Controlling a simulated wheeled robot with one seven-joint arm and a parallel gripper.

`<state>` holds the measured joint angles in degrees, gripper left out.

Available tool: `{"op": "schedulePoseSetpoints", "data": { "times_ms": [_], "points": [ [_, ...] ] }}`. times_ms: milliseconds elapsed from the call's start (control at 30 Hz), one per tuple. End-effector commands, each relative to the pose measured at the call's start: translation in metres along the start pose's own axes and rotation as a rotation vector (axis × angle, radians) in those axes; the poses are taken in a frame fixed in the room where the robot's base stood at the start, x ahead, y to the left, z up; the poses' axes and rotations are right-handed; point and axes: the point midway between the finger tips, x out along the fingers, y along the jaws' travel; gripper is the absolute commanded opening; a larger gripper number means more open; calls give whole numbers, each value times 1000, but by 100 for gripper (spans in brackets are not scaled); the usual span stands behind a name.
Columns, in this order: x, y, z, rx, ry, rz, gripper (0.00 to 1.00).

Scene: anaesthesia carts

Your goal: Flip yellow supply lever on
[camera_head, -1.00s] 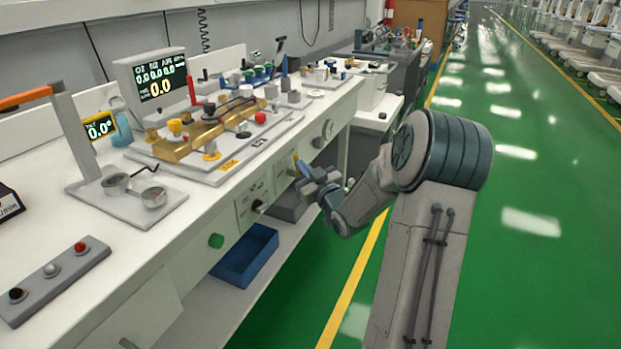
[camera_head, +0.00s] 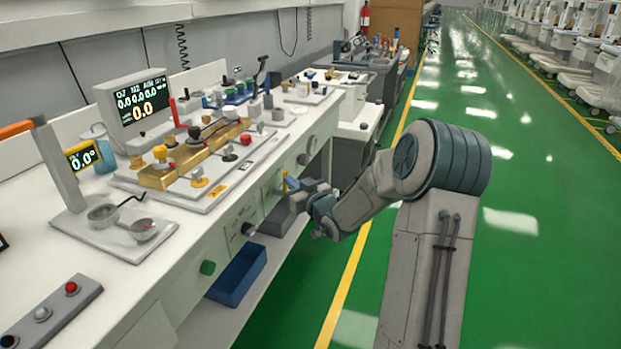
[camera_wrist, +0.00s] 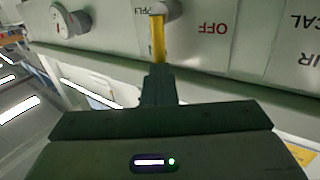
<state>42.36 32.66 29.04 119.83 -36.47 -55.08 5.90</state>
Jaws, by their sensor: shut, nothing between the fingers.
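The yellow supply lever (camera_wrist: 157,40) shows in the wrist view, hanging from a round grey pivot on the bench's front panel. The word OFF stands beside it on the label plate. In the head view the lever (camera_head: 285,183) is a small yellow piece on the bench front. My gripper (camera_wrist: 158,75) is shut, with its fingertips at the lever's free end. I cannot tell whether they touch it. In the head view my gripper (camera_head: 288,196) is close against the bench front, partly hiding the area around the lever.
A round dial (camera_wrist: 70,22) sits on the same panel. On the bench front are a black knob (camera_head: 249,229) and a green button (camera_head: 208,267). A blue bin (camera_head: 238,276) is below.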

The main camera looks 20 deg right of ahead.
Motion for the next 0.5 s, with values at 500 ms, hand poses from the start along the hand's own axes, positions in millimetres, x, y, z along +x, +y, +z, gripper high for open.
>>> {"op": "schedulePoseSetpoints", "data": {
  "times_ms": [500],
  "points": [
    [3, -8, -6, 7, 10, -14, 0]
  ]
}}
